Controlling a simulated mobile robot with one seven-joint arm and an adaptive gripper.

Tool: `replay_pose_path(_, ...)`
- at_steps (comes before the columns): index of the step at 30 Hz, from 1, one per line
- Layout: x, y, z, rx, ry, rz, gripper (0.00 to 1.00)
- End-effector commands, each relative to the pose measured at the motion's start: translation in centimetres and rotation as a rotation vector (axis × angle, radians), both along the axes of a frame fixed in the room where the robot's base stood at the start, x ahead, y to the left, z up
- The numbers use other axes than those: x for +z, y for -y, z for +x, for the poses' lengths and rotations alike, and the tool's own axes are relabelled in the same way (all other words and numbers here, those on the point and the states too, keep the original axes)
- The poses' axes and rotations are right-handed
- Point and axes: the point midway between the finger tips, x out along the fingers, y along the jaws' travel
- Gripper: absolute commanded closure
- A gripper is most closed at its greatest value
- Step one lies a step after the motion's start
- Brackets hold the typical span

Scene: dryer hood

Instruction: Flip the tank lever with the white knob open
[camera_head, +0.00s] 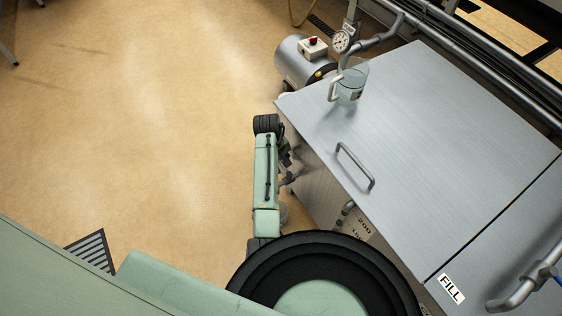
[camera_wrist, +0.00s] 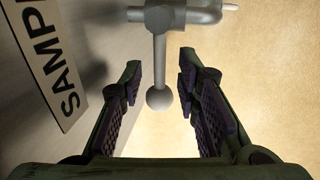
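In the wrist view, the tank lever (camera_wrist: 159,60) is a grey rod running down from a pipe-like valve body (camera_wrist: 185,13) and ending in a pale round knob (camera_wrist: 160,98). My gripper (camera_wrist: 160,70) is open, with one dark padded finger on each side of the lever. The knob sits between the fingers with visible gaps to both. In the head view, my gripper (camera_head: 286,153) is at the tank's left side, mostly hidden by my green arm. The lever cannot be made out clearly there.
A sign reading "SAMP…" (camera_wrist: 45,60) is on the tank wall left of my gripper. The steel tank lid (camera_head: 430,130) has a handle (camera_head: 355,166) and a glass jug (camera_head: 351,88). A motor with a red button (camera_head: 312,42) stands behind. Floor to the left is clear.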

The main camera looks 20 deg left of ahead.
Motion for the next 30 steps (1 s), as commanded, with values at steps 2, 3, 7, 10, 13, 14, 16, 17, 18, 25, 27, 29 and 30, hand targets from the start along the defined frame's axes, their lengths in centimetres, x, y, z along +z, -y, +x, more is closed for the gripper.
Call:
replay_pose_path(2, 0.03, -0.01, 0.01, 0.0, 0.0, 0.0, 0.72)
replay_pose_path(3, 0.03, -0.01, 0.01, 0.0, 0.0, 0.0, 0.74)
replay_pose_path(7, 0.05, -0.02, 0.01, 0.0, 0.0, 0.0, 0.83)
replay_pose_path(10, 0.05, -0.01, 0.02, 0.0, 0.0, 0.0, 0.9)
replay_pose_path(13, 0.07, 0.01, 0.04, -0.001, 0.002, 0.0, 0.96)
replay_pose_path(14, 0.07, 0.01, 0.06, -0.001, 0.002, 0.0, 0.98)
replay_pose_path(16, 0.08, 0.02, 0.07, -0.001, 0.002, 0.0, 1.0)
replay_pose_path(17, 0.1, 0.01, 0.08, -0.001, 0.003, 0.0, 1.0)
replay_pose_path(18, 0.1, 0.02, 0.09, -0.002, 0.003, 0.001, 1.0)
replay_pose_path(25, 0.15, 0.02, 0.15, -0.002, 0.005, 0.001, 1.0)
replay_pose_path(27, 0.16, 0.02, 0.17, -0.003, 0.005, 0.002, 1.0)
replay_pose_path(29, 0.17, 0.02, 0.19, -0.003, 0.006, 0.001, 1.0)
replay_pose_path(30, 0.18, 0.01, 0.19, -0.003, 0.007, 0.002, 1.0)
